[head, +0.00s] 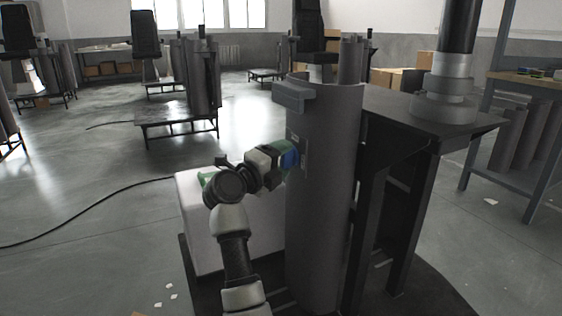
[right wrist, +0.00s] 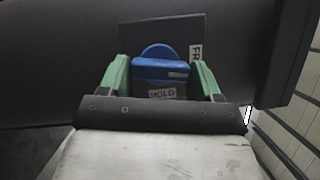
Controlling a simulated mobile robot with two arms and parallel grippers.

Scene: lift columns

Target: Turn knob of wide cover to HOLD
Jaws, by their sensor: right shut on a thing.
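The wide cover (head: 325,215) is a tall grey curved shell standing upright in the middle of the head view. A blue knob (head: 289,159) sits on its side, with a dark plate (head: 303,155) behind it. In the right wrist view the knob (right wrist: 160,69) has its bar lying across the picture, with a pale mark near its right end. A HOLD label (right wrist: 162,93) is just below it, and a partly hidden label starting "FR" (right wrist: 195,53) is to its right. My right gripper (head: 284,157) is shut on the knob, green fingers at both ends. My left gripper is out of view.
A white box (head: 200,235) stands left of the cover, behind my right arm. A dark table (head: 400,108) with a column on it stands right of the cover. A black cable (head: 95,203) lies on the floor at left.

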